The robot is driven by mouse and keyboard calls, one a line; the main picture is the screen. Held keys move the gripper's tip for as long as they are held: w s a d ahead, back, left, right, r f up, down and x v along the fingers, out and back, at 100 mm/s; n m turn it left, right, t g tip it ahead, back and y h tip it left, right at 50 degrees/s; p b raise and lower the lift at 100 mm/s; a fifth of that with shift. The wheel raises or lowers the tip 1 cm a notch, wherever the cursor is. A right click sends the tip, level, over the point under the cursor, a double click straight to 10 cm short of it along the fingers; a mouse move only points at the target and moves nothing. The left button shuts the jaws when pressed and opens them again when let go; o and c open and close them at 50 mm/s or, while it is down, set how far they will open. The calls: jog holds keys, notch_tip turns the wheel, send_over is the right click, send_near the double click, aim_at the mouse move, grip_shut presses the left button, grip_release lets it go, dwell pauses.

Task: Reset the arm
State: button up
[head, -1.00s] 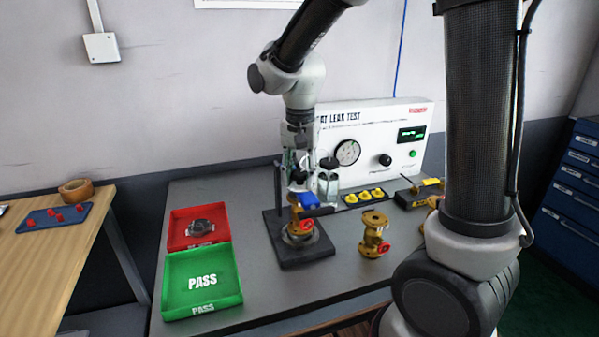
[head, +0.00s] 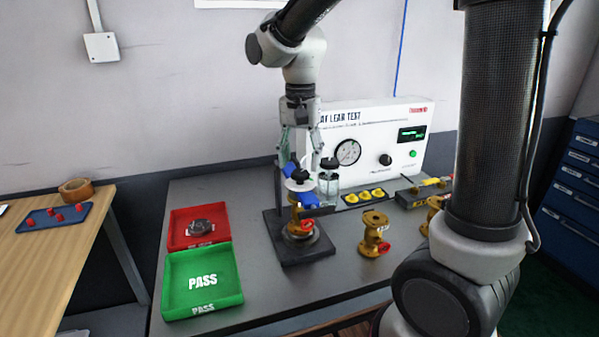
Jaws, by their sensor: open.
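My gripper (head: 303,162) hangs fingers down above the test stand and is open, with nothing between its fingers that I can make out. Below it a brass valve (head: 297,215) with a red part stands upright on the black stand (head: 322,248). A blue piece (head: 309,200) and a white disc (head: 299,185) sit at the top of this valve. The fingertips appear just above the white disc. I cannot tell whether they touch it.
A second brass valve (head: 374,233) stands to the right, with another partly hidden behind my arm. A red tray (head: 180,240) and green PASS tray (head: 176,301) lie left.

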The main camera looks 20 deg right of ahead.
jog(key=shift+r, duration=0.45)
jog(key=shift+s+f+n, duration=0.1)
jog(key=shift+f+n, duration=0.05)
jog(key=shift+n, duration=0.85)
jog(key=s+n, duration=0.1)
jog(key=s+d+n, duration=0.1)
jog(key=s+f+n, duration=0.1)
jog(key=shift+d, duration=0.3)
jog(key=s+d+r+n+t, duration=0.1)
jog(key=s+d+r+t, duration=0.1)
jog(key=s+d, duration=0.4)
jog(key=s+d+r+t, duration=0.2)
jog(key=s+d+r, duration=0.1)
jog(key=s+d, duration=0.4)
jog(key=s, duration=0.2)
jog(key=shift+s+r+n, duration=0.4)
jog(key=shift+d, duration=0.1)
